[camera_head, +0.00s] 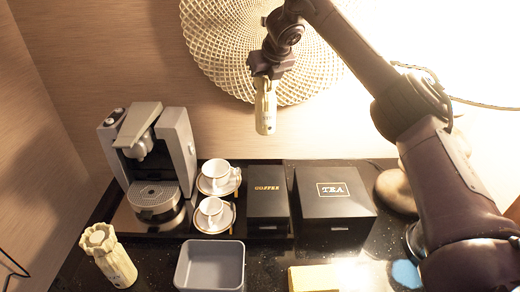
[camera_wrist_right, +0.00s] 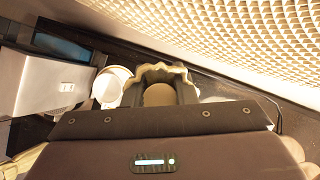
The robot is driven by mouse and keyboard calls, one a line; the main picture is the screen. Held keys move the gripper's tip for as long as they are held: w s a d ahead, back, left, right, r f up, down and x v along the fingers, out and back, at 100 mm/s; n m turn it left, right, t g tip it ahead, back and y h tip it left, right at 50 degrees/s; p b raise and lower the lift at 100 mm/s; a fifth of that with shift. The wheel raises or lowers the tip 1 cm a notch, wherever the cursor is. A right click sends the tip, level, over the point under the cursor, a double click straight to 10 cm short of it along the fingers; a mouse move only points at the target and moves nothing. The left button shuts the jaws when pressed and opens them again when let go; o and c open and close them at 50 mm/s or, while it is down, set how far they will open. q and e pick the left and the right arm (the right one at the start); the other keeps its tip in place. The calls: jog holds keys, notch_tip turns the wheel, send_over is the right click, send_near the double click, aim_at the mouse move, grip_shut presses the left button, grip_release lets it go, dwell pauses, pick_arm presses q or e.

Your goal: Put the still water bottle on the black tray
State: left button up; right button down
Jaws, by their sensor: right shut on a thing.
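My right gripper (camera_head: 268,68) comes down from above and is shut on a pale green bottle (camera_head: 265,112), held upright in the air in front of the wall. The bottle's label is too small to read. In the right wrist view, its scalloped pale end (camera_wrist_right: 160,73) shows just beyond the dark gripper body. A similar pale bottle (camera_head: 110,257) stands on the counter at the front left; I cannot tell which is still water. The black tray (camera_head: 272,240) lies on the counter beneath the held bottle, clear of it. My left gripper is out of view.
Two white cups on saucers (camera_head: 216,189) and a black COFFEE box (camera_head: 267,205) occupy the tray, with a coffee machine (camera_head: 150,165) at left. A TEA box (camera_head: 335,205) stands to the right. A grey bin (camera_head: 210,265) sits in front. A woven disc (camera_head: 225,45) hangs behind.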

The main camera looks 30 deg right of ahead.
aim_at(264, 107)
notch_tip(264, 107, down, 8)
jog(key=b, duration=0.3)
jog(key=shift+f, duration=0.2)
notch_tip(264, 107, down, 4)
jog(key=shift+d+r+p, duration=0.1)
jog(key=shift+r+p, duration=0.05)
jog(key=shift+p, duration=0.2)
jog(key=shift+f+p, duration=0.3)
jog(key=shift+f, duration=1.95)
jog(key=c, duration=1.6)
grip_release()
jog(key=shift+f, duration=0.15)
jog(key=o, duration=0.4)
jog(key=shift+o, duration=0.2)
